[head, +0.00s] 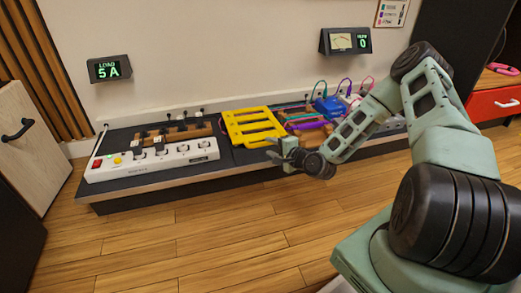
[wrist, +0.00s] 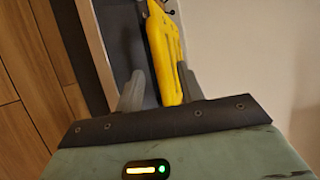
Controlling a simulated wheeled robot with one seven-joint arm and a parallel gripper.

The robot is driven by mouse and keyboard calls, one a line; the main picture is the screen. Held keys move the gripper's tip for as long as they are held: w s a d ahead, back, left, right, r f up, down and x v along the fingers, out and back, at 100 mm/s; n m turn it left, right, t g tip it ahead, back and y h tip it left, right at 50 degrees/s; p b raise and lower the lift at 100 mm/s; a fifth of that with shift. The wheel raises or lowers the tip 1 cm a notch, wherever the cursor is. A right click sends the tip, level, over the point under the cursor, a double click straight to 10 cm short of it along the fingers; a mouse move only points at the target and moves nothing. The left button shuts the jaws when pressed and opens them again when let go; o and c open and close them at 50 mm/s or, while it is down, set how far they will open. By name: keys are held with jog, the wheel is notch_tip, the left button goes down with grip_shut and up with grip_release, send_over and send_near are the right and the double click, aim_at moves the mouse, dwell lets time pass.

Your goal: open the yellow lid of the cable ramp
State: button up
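The yellow slotted lid (head: 253,127) of the cable ramp is on the dark low platform in the head view, left of the coloured cables. I cannot tell how far it is tilted. My gripper (head: 275,149) is at the lid's front right corner. In the wrist view the lid (wrist: 164,50) appears as a narrow yellow strip. Its near end reaches between the two spread fingers of my gripper (wrist: 160,86), closer to the right finger. Whether a finger touches it is unclear. The ramp's body under the lid is mostly hidden.
A white power strip (head: 152,161) with a red switch lies at the left of the platform (head: 130,196). A blue clamp-like object (head: 328,107) and coloured cables (head: 300,117) lie right of the lid. Wall displays (head: 109,69) hang above. The wooden floor (head: 200,240) in front is clear.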

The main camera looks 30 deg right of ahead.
aim_at(265, 144)
jog(key=b+x, duration=0.2)
jog(key=x, duration=0.3)
jog(key=shift+w+f+b, duration=0.2)
jog(key=shift+w+b, duration=0.1)
jog(key=shift+w+a, duration=0.1)
jog(key=shift+w, duration=0.35)
grip_shut()
